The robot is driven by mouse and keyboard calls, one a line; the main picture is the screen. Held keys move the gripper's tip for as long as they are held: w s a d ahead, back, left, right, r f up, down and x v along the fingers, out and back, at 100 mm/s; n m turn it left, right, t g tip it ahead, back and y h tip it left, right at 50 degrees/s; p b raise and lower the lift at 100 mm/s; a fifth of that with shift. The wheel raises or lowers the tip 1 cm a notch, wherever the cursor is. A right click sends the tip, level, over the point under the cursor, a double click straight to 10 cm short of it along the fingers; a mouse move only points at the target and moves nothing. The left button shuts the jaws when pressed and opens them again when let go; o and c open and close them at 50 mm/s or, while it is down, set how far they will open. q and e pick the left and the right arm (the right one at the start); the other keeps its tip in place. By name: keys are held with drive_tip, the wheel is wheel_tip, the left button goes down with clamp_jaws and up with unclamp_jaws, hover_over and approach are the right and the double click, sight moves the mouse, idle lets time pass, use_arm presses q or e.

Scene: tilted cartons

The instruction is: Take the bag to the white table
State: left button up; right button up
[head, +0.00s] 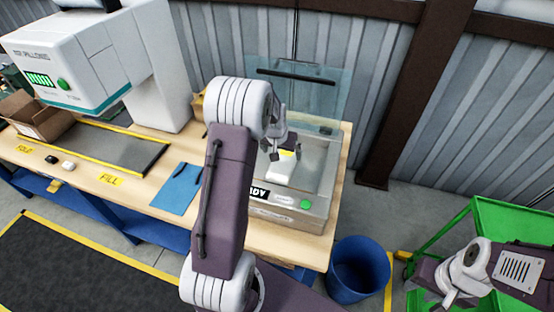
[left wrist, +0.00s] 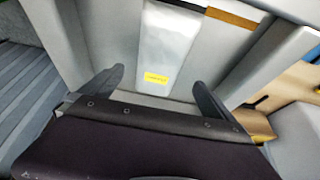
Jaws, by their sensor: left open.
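The bag (head: 282,172) is pale with a yellow label and lies in the open chamber of a steel machine (head: 318,185) on the bench's right end. In the left wrist view the bag (left wrist: 168,45) lies flat, its yellow label towards me. My left gripper (head: 279,146) is over the chamber, hiding part of the bag. Its fingers are spread on either side of the bag's near end, and nothing is held. My right gripper (head: 449,298) is at the lower right, by the green cart; its jaw state is unclear. No white table shows.
The machine's clear lid (head: 300,92) stands raised behind the chamber. A blue bin (head: 359,270) stands on the floor right of the bench. A green cart (head: 490,215) is at the right. A blue sheet (head: 178,188) and a white filling machine (head: 95,55) are further left.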

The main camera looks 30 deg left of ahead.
sight(284, 157)
use_arm(q)
drive_tip(key=x, duration=0.4)
drive_tip(key=p+x, duration=0.1)
drive_tip(key=x, duration=0.2)
drive_tip(key=shift+w+r, duration=0.2)
drive_tip(key=shift+w, duration=0.1)
drive_tip(key=shift+r, duration=0.1)
drive_tip(key=c, duration=1.4)
wheel_tip(284, 157, up, 10)
drive_tip(key=shift+b, duration=0.3)
drive_tip(key=shift+d, duration=0.1)
